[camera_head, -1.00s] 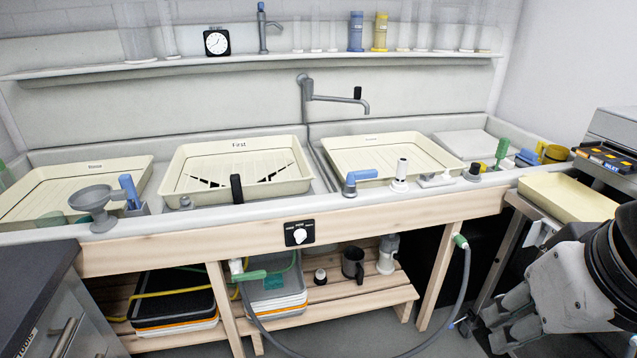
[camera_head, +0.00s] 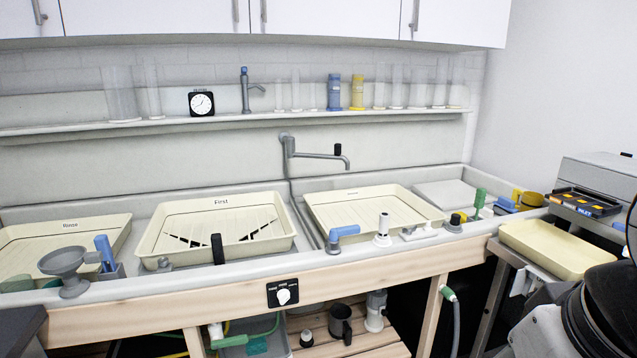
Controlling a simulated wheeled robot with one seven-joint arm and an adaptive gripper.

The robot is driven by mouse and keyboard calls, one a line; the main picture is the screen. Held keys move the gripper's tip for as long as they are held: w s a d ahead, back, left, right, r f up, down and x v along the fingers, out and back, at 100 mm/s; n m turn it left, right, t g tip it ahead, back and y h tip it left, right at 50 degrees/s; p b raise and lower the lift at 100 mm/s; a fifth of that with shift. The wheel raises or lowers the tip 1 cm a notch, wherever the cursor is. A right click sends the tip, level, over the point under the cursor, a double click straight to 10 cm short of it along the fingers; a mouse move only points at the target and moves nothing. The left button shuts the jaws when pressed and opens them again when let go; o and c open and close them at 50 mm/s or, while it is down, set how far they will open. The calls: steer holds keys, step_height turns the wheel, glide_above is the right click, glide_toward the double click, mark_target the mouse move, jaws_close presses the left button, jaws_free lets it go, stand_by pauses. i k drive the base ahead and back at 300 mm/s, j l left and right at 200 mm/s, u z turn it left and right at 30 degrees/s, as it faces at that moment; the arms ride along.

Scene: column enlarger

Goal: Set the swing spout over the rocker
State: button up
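The swing spout (camera_head: 318,156) is a grey arm on the back wall of the sink. It points right with its tip turned down, and a black knob stands near its tip. The tip hangs over the back of the cream tray (camera_head: 432,213) right of centre. Another cream tray, marked First (camera_head: 166,237), lies left of the spout, with black marks on its floor and a black upright handle (camera_head: 217,249) at its front. I cannot tell which part is the rocker. My arm shows at the lower right; its fingers are out of view, and nothing of mine touches the spout.
A blue-handled tap (camera_head: 343,234) and a white fitting (camera_head: 383,230) stand on the front rim. A grey funnel cup (camera_head: 64,262) stands at the left front. A shelf (camera_head: 230,121) with glassware and a clock (camera_head: 202,102) runs above. A cream tray (camera_head: 550,253) sits on the right cart.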

mark_target(337, 157)
steer(key=i+l+u, duration=0.15)
steer(key=i, duration=0.45)
steer(key=i+l+u, duration=0.1)
steer(key=i+l, duration=0.3)
steer(key=i, duration=0.15)
steer(key=i+l+u, duration=0.15)
steer(key=i+l, duration=0.2)
steer(key=i, duration=0.2)
steer(key=i+l+u, duration=0.15)
steer(key=i+l, duration=0.25)
steer(key=i, duration=0.15)
